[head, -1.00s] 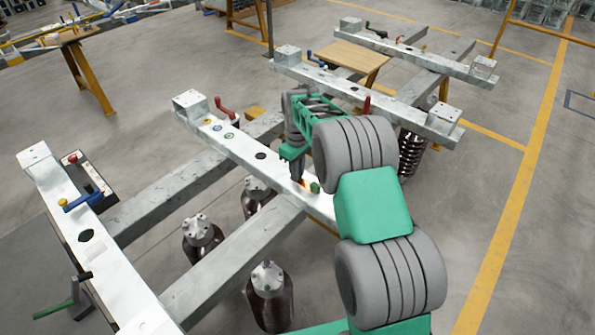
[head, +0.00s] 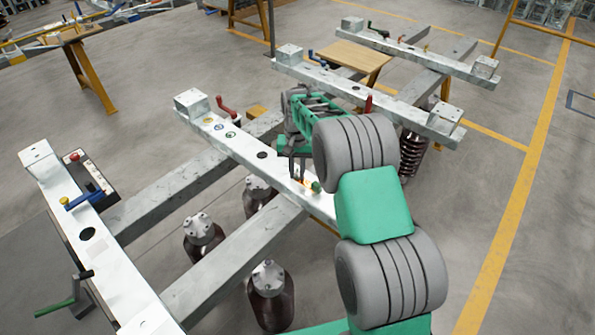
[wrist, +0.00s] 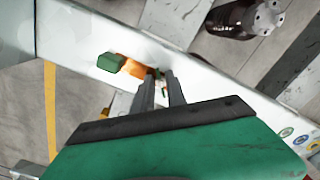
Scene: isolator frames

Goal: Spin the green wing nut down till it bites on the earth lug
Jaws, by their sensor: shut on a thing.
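My gripper (wrist: 160,80) points down at the pale metal beam, its two dark fingers close together. In the head view the gripper (head: 298,178) is at the beam's right part. An orange piece (wrist: 134,67), seemingly the earth lug, lies flat on the beam beside the fingertips. A green block (wrist: 111,63) sits at its outer end, apart from the fingers. Whether nut and lug touch cannot be told.
The beam (head: 240,147) carries a red crank (head: 227,106) and coloured rings at its far left. Dark insulators (head: 270,295) stand below near the cross rails. Another beam with a blue lever (head: 82,200) lies at left. Grey floor is open at right.

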